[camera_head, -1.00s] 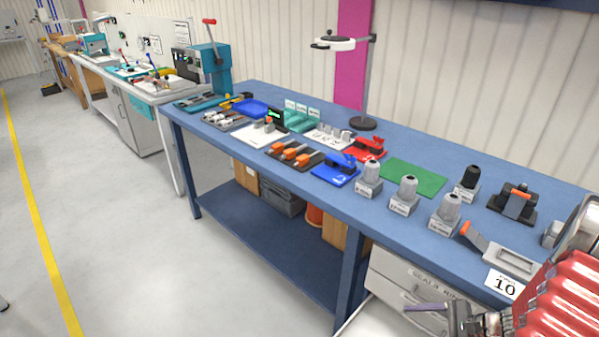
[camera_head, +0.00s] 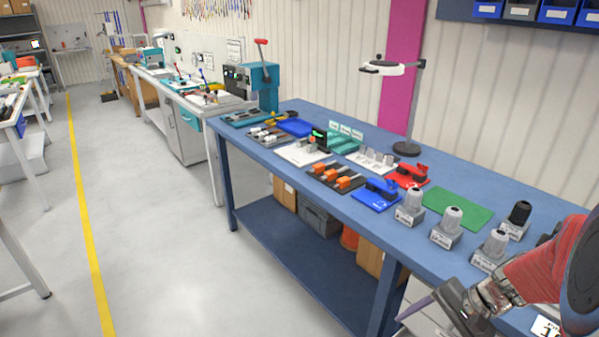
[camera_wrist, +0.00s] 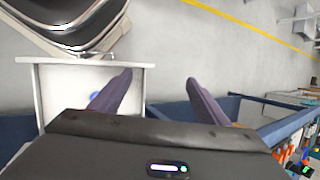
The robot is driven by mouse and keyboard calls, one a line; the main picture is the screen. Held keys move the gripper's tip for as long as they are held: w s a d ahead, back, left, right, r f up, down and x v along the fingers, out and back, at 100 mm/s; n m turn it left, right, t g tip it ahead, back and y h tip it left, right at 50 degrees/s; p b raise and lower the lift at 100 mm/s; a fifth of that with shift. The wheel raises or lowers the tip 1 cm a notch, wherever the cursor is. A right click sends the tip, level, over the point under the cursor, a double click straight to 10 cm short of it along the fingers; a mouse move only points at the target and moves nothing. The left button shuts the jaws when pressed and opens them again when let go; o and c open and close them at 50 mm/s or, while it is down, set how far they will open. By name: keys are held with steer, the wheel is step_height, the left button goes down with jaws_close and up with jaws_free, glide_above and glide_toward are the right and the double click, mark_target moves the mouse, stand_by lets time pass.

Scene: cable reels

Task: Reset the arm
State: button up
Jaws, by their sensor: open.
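My gripper (camera_wrist: 160,88) shows in the wrist view with its two purple-grey fingers spread apart and nothing between them. In the head view my gripper (camera_head: 422,308) is at the lower right, in front of the near edge of the blue workbench (camera_head: 300,197). Only one finger shows clearly there. My red arm covers the right end of the bench. In the wrist view a white open drawer (camera_wrist: 60,95) lies to the left of and below the fingers, with a small blue thing (camera_wrist: 95,97) in it, partly hidden by the left finger.
Bins (camera_head: 318,220) sit on the lower shelf. The floor left of the bench is clear.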

steer(key=s+a+r+n+t+h, duration=0.2)
steer(key=s+a+r+n+h, duration=0.1)
steer(key=r, duration=0.5)
steer(key=s+a+r+n+t+h, duration=0.1)
steer(key=s+a+r+n+h, duration=0.2)
steer(key=s+a+r+n, duration=0.2)
steer(key=shift+s+a+r+n+t, duration=0.4)
steer(key=shift+a+r+n, duration=1.1)
steer(key=shift+r, duration=0.6)
steer(key=shift+a, duration=0.2)
steer(key=shift+c, duration=0.6)
